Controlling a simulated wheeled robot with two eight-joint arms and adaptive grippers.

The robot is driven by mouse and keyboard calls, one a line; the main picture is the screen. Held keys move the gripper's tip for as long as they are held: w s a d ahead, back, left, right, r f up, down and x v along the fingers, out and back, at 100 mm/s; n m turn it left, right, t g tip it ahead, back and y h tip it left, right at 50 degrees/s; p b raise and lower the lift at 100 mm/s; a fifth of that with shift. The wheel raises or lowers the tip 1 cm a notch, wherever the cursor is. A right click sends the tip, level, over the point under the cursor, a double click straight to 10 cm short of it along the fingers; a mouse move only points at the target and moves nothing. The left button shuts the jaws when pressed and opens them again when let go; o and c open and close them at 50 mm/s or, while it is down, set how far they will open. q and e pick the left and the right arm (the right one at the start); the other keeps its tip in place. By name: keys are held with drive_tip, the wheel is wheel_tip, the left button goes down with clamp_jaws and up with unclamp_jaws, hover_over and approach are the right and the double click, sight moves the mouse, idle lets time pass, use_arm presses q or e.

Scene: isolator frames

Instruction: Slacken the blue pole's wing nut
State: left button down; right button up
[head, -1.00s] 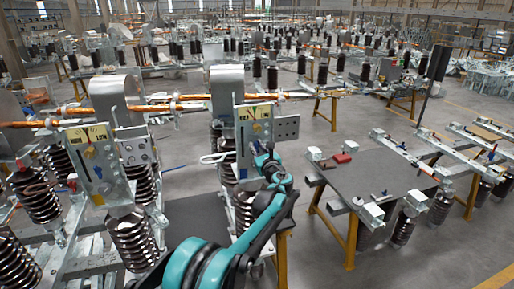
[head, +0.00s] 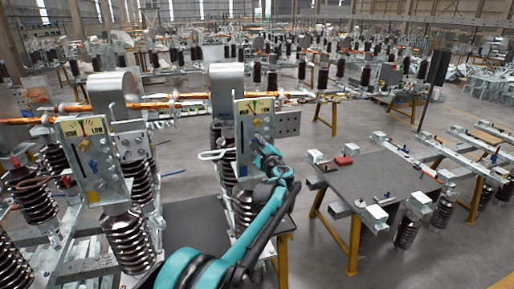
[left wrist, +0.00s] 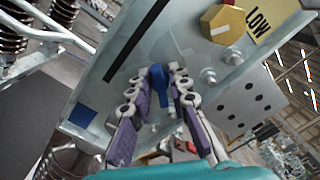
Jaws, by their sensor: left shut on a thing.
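The blue wing nut (left wrist: 158,86) sits on the face of an upright metal plate (left wrist: 145,50), below a yellow hex knob (left wrist: 228,24). My left gripper (left wrist: 160,92) is shut on the wing nut, with its purple-padded fingers on both sides of it. In the head view my left gripper (head: 259,147) is against the lower part of the right-hand plate (head: 242,140) and hides the nut there. A second blue nut (head: 93,167) is on the similar left-hand plate (head: 107,184). My right gripper is not in view.
Ribbed brown insulators (head: 128,243) stand below the plates. A copper-coloured bar (head: 180,104) runs across behind the plates' tops. A dark table (head: 375,180) with metal parts stands to the right, with open grey floor around it.

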use_arm(q)
drive_tip(key=n+b, duration=0.1)
drive_tip(key=n, duration=0.3)
drive_tip(key=shift+f+n+b, duration=0.15)
drive_tip(key=shift+n+b, duration=0.15)
drive_tip(key=shift+n, duration=0.1)
drive_tip(key=n+b, duration=0.1)
drive_tip(key=n, duration=0.4)
drive_tip(key=n+b, duration=0.1)
drive_tip(key=n, duration=0.4)
drive_tip(key=shift+f+n, duration=0.15)
drive_tip(key=shift+n, duration=0.25)
drive_tip(key=n, duration=0.4)
drive_tip(key=shift+n+b, duration=0.3)
drive_tip(key=shift+n, duration=0.1)
drive_tip(key=c, duration=1.4)
unclamp_jaws()
drive_tip(key=shift+c, duration=0.2)
drive_tip(key=shift+s+d, duration=0.1)
